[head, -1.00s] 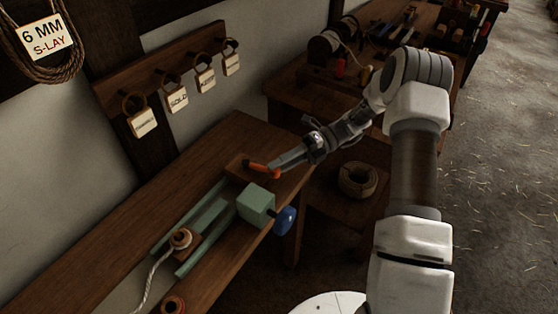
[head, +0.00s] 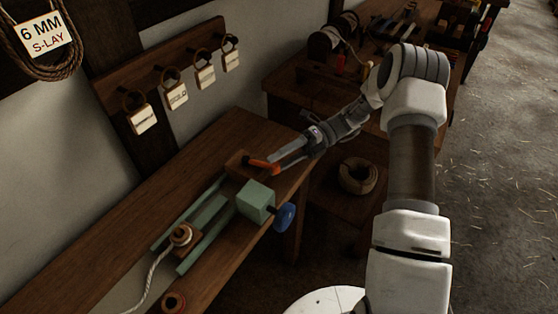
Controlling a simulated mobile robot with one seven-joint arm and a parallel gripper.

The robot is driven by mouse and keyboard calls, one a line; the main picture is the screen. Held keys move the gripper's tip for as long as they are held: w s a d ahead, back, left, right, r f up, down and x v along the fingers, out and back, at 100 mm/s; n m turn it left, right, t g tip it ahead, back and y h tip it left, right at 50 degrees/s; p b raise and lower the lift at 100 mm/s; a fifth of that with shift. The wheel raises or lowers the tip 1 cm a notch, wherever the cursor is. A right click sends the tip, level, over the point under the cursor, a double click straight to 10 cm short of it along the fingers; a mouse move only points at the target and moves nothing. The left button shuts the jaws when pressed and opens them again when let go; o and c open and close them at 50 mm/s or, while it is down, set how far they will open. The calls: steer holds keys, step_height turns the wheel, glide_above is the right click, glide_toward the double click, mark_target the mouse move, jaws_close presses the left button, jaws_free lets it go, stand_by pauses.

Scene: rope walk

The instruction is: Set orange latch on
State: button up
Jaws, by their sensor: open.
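The orange latch (head: 262,166) is a short bar on a small brown wooden block (head: 237,160) at the far end of the green rails on the bench. It lies pointing right, toward my gripper. My gripper (head: 279,164) is at the right end of the latch, with its fingertips close to it. I cannot tell whether they touch it. The jaws are open, and the gap between them is hard to see from here.
A green box (head: 256,202) with a blue knob (head: 285,217) stands just below the latch. Tags (head: 178,95) hang on the wall. A rope coil (head: 358,176) sits on a low stool.

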steer(key=v, duration=0.7)
steer(key=shift+w+d, duration=0.1)
steer(key=shift+d, duration=0.15)
